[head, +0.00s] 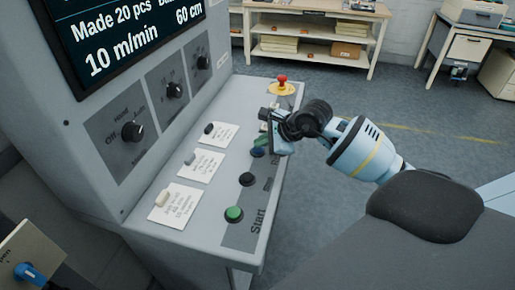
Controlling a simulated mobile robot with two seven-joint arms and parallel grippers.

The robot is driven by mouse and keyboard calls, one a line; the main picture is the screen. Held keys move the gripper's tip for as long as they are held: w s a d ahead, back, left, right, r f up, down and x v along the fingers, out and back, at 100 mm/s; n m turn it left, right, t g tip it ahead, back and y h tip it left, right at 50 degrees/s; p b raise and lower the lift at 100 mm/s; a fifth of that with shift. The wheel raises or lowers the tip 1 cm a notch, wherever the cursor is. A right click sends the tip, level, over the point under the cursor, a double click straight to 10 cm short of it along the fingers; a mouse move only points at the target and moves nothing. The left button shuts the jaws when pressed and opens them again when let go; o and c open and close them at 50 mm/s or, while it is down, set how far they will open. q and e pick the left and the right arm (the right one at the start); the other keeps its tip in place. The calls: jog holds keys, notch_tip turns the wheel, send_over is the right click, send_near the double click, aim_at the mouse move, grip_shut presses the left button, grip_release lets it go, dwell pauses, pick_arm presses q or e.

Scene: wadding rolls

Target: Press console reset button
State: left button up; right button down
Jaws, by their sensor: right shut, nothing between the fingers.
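The grey console (218,120) has a sloping ledge with a row of buttons. The green button (233,214) is beside the word "Start". Behind it are a black button (247,179) and a dark blue button (257,152). The labels beside these two are too small or partly covered to read, so I cannot tell which is reset. My right gripper (268,140) is shut and empty, over the row's far end close to the blue button. I cannot tell whether it touches anything. It partly hides the far part of the row. My left gripper is not in view.
A red mushroom button (282,79) on a yellow base stands at the ledge's far end. White notes (175,205) lie on the ledge, left of the buttons. A screen (125,35) and rotary knobs (132,131) are on the upright panel. Open floor (430,140) lies to the right.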

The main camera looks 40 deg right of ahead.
aim_at(262, 149)
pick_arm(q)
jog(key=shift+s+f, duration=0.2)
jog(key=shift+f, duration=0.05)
pick_arm(e)
jog(key=shift+f, duration=0.35)
dwell(0.3)
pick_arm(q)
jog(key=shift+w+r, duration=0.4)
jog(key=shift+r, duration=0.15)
pick_arm(e)
jog(key=shift+r, duration=0.9)
jog(key=shift+r+p, duration=1.2)
jog(key=shift+r, duration=1.4)
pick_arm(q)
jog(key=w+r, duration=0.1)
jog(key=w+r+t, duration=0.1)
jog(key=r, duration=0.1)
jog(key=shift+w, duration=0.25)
pick_arm(e)
jog(key=shift+f, duration=0.1)
